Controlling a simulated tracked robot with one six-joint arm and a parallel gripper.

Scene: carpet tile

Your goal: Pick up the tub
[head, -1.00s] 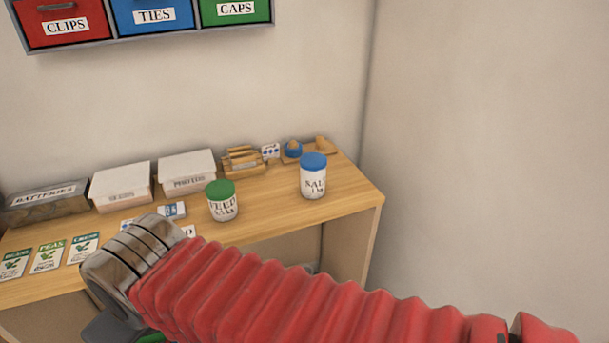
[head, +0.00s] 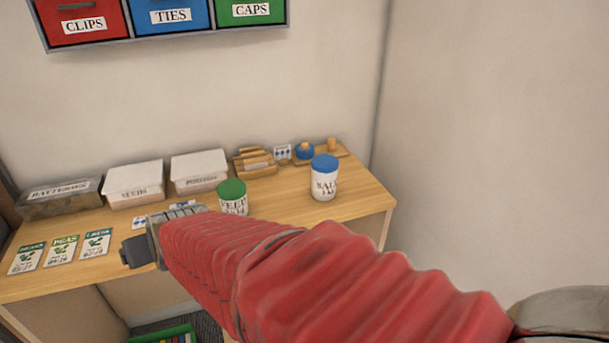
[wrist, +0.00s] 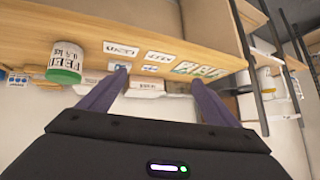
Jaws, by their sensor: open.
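Two white tubs stand upright on the wooden desk (head: 290,215). One has a green lid and a label that seems to read FEED (head: 232,192); my arm hides its lower part in the head view. The other has a blue lid and a SALT label (head: 325,180), further right. The wrist view is upside down; the green-lidded tub (wrist: 66,62) is at its left, outside my fingers. My gripper (wrist: 160,76) is open and empty, its purple fingers apart, with cards and boxes beyond them. In the head view my arm hides most of the gripper.
Lidded boxes (head: 198,168) line the wall, with a dark BATTERIES box (head: 60,198) at the left. Seed packets (head: 62,250) lie at the front left. A wooden rack (head: 255,162) stands behind the tubs. Labelled drawers (head: 170,16) hang above. The desk's right front is clear.

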